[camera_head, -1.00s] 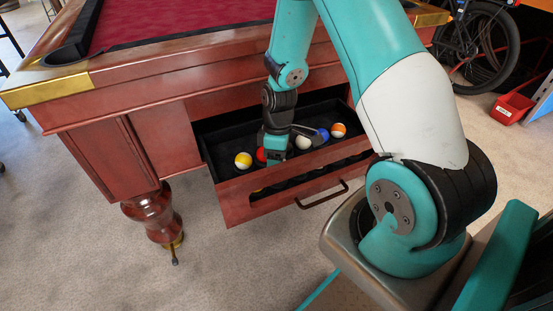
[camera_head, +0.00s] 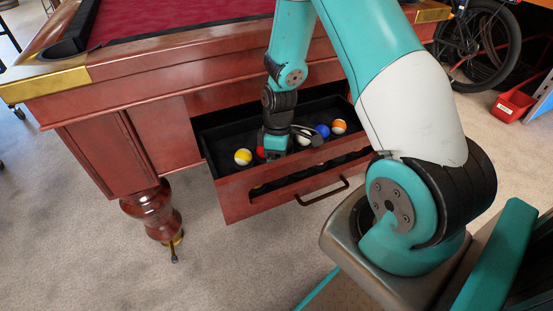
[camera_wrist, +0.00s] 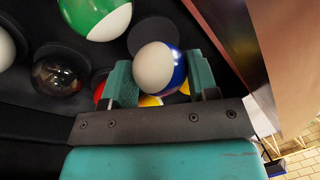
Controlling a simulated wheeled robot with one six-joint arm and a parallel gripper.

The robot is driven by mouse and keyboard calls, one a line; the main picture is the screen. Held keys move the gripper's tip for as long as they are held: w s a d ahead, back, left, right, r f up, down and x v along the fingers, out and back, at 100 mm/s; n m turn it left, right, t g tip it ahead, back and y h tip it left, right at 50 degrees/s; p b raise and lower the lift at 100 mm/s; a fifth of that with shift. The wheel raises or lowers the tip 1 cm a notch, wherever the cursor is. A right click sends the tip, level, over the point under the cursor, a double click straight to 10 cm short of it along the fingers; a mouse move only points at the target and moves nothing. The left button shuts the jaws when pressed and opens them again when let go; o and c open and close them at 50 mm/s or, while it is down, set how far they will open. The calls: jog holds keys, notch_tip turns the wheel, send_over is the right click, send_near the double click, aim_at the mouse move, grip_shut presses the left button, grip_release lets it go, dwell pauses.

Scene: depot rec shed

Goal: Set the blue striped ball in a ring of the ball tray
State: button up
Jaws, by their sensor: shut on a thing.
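The blue striped ball (camera_wrist: 156,66) shows white with a blue part on its right in the wrist view. It sits between the two teal fingers of my gripper (camera_wrist: 162,80), which are shut on it. A dark round ring (camera_wrist: 143,30) shows just behind the ball; I cannot tell whether the ball touches it. In the head view my gripper (camera_head: 276,142) is down inside the open drawer, over its dark tray (camera_head: 225,135). My arm and gripper hide part of the tray there, and I cannot single out the held ball for sure.
A yellow-and-white ball (camera_head: 243,157), a blue ball (camera_head: 322,131) and an orange ball (camera_head: 339,126) lie in the drawer. A green-and-white ball (camera_wrist: 98,16) and a dark ball (camera_wrist: 60,75) are left of the held ball. The drawer front (camera_head: 240,195) stands near my gripper.

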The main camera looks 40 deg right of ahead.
jog(key=shift+f, duration=0.1)
jog(key=o, duration=1.1)
notch_tip(320, 180, up, 17)
jog(key=w+d+p, duration=0.2)
jog(key=d+p, duration=0.1)
jog(key=p, duration=0.2)
jog(key=s+a+r+t+y, duration=0.1)
jog(key=s+a+r, duration=0.1)
jog(key=a+r, duration=0.4)
jog(key=s+a+r, duration=0.3)
jog(key=a+r, duration=0.1)
jog(key=a, duration=0.4)
jog(key=s+a+r+y, duration=0.1)
jog(key=s+a+r, duration=0.2)
jog(key=s+a, duration=0.3)
jog(key=s+a+r+y, duration=0.1)
jog(key=s+a+r, duration=0.25)
jog(key=s, duration=0.45)
jog(key=shift+m, duration=0.5)
jog(key=r+p, duration=2.1)
jog(key=shift+w+a+p, duration=0.1)
jog(key=shift+w+p, duration=0.2)
jog(key=shift+w, duration=0.1)
